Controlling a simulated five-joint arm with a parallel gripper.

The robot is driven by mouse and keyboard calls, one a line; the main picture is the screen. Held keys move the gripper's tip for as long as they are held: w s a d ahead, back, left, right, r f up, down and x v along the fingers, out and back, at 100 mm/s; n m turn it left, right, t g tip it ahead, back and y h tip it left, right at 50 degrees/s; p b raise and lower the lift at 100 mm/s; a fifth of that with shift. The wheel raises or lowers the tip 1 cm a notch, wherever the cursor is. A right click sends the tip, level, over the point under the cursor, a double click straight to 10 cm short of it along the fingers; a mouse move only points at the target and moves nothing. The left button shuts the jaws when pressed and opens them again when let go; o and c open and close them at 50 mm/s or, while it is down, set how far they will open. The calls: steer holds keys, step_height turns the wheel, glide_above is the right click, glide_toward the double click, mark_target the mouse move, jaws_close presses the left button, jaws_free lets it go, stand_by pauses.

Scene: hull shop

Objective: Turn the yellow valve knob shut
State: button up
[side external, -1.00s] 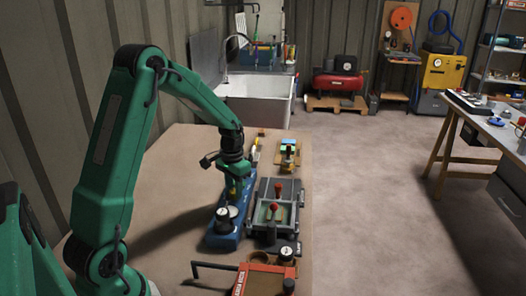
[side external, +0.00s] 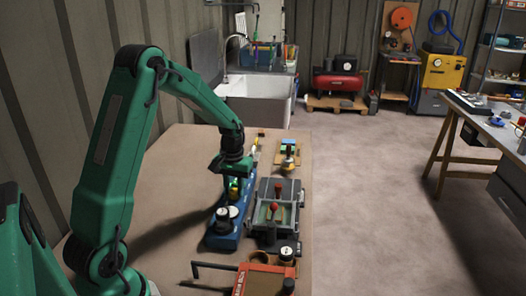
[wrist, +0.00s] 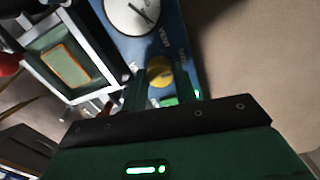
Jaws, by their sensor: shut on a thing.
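The yellow valve knob (wrist: 159,72) sits on a blue panel (wrist: 180,45) beside a white round gauge (wrist: 131,14). My gripper (wrist: 163,84) is shut on the knob, with a finger on either side of it in the wrist view. In the side external view my gripper (side external: 235,188) points down over the blue panel (side external: 222,238), behind the gauge (side external: 223,214). A little yellow shows between the fingers there. The fingers hide part of the knob, and I cannot tell its exact angle.
A grey box with a red-topped lever (side external: 274,206) stands close right of the panel. An orange box (side external: 262,281) is at the table's front. A yellow-and-green item (side external: 289,147) is farther back. The tabletop (side external: 160,185) left of the panel is clear.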

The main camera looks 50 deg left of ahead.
mark_target(235, 190)
steer(key=shift+d, duration=0.2)
steer(key=o, duration=1)
steer(key=shift+a, duration=0.1)
steer(key=shift+c, duration=0.2)
steer(key=shift+r, duration=0.1)
steer(key=shift+r, duration=3.8)
